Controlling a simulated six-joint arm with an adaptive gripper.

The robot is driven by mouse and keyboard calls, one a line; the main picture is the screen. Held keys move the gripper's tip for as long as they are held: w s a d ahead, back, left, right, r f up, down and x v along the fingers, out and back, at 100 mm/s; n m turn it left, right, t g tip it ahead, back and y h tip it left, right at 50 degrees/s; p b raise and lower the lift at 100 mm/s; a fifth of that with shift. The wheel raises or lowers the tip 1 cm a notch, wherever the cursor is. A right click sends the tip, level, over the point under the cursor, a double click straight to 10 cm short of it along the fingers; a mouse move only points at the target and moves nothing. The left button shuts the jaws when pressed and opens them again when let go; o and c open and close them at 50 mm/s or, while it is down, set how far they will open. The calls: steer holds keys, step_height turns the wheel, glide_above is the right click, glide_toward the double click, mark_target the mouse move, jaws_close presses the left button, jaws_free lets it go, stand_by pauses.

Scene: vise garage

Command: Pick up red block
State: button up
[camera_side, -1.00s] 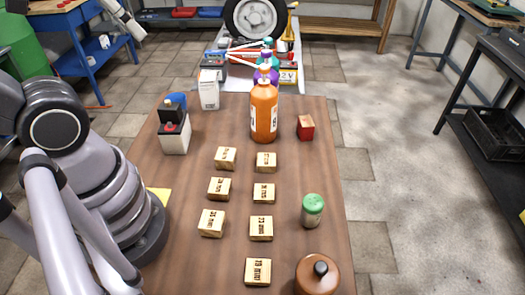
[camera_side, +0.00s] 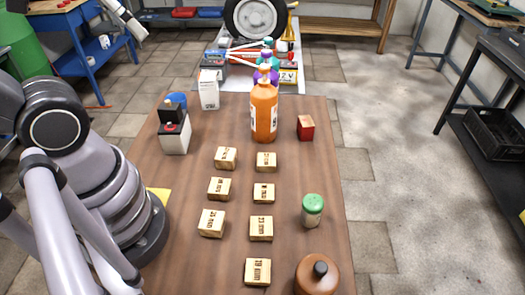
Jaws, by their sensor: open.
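The red block (camera_side: 306,129) stands on the wooden table (camera_side: 325,180) near its far right side, just right of the tall orange bottle (camera_side: 264,113). Its top and front faces show, and nothing touches it. My gripper cannot be made out in this view.
Several small wooden blocks with printed labels (camera_side: 261,228) stand in two columns mid-table. A green-lidded jar (camera_side: 313,210) and a brown round pot (camera_side: 317,275) stand at the right. A black-and-white box with a red button (camera_side: 174,138) and a white carton (camera_side: 209,90) stand at the left.

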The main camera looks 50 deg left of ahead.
steer(key=w+a+m+g+y, duration=0.2)
steer(key=w+m+g, duration=0.1)
steer(key=w, duration=0.5)
steer(key=m+t+y, duration=0.3)
steer(key=m+y, duration=1)
steer(key=m, duration=0.4)
glide_above(305, 117)
steer(key=s+d, duration=0.3)
steer(key=s, duration=0.1)
step_height(305, 117, down, 29)
steer(key=d+f+m+t, duration=0.1)
steer(key=f, duration=0.2)
steer(key=d+f+m+t, duration=0.1)
steer(key=f+m, duration=0.1)
steer(key=d+f+m+t, duration=0.1)
steer(key=f+t, duration=0.1)
steer(key=f, duration=0.1)
steer(key=shift+d+f, duration=0.1)
steer(key=shift+f, duration=0.25)
steer(key=shift+m, duration=0.3)
steer(key=x, duration=0.7)
steer(key=c, duration=1.2)
steer(key=shift+c, duration=0.2)
